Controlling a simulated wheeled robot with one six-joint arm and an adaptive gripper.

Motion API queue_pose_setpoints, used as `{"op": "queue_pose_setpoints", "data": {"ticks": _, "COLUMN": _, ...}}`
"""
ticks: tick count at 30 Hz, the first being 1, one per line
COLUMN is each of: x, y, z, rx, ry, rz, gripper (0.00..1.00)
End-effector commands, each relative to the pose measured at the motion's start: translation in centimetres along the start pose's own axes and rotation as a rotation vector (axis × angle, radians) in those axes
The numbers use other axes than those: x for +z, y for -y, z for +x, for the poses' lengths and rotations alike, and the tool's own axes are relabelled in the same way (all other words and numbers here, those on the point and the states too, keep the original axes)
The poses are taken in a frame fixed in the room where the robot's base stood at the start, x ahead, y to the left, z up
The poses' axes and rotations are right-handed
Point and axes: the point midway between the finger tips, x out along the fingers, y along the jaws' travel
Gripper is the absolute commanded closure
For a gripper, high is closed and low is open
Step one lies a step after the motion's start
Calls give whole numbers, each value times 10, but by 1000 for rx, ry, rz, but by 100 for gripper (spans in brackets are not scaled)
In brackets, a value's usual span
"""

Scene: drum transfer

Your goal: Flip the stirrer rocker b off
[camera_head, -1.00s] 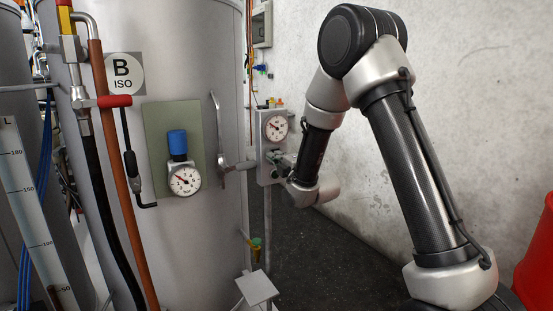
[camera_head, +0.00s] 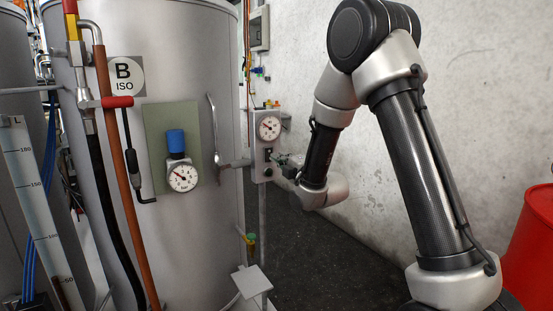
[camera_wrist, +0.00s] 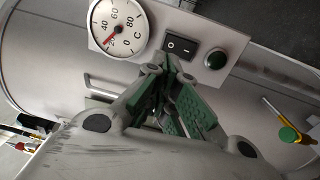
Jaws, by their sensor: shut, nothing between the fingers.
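The stirrer rocker is a black switch with white marks (camera_wrist: 181,47) on a small grey control box (camera_head: 259,142). In the wrist view it lies between a round temperature gauge (camera_wrist: 118,27) and a dark green round button or lamp (camera_wrist: 216,60). Which side of the rocker is pressed I cannot tell. The rocker also shows small and dark in the head view (camera_head: 268,154), below the gauge. My gripper (camera_wrist: 168,66) is shut and empty, its green-padded fingertips just below the rocker in the wrist view.
A large grey drum (camera_head: 215,60) labelled B ISO (camera_head: 125,75) stands left of the box. It carries a dial with a blue knob (camera_head: 177,143). A pale wall (camera_head: 480,110) is behind my arm, and a red drum (camera_head: 530,240) stands at far right. A green-capped valve (camera_wrist: 289,134) is at right in the wrist view.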

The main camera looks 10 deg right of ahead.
Motion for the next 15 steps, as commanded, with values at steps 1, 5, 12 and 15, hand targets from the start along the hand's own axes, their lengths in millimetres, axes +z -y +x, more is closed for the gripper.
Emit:
{"op": "queue_pose_setpoints", "data": {"ticks": 1, "x": 0, "y": -2, "z": -7, "rx": -1, "ry": 1, "rz": 0, "gripper": 100}}
{"op": "queue_pose_setpoints", "data": {"ticks": 5, "x": 1, "y": -6, "z": -27, "rx": -1, "ry": 2, "rz": 0, "gripper": 100}}
{"op": "queue_pose_setpoints", "data": {"ticks": 12, "x": 0, "y": -12, "z": -55, "rx": 0, "ry": 2, "rz": 0, "gripper": 100}}
{"op": "queue_pose_setpoints", "data": {"ticks": 15, "x": 0, "y": -13, "z": -59, "rx": 0, "ry": 1, "rz": 0, "gripper": 100}}
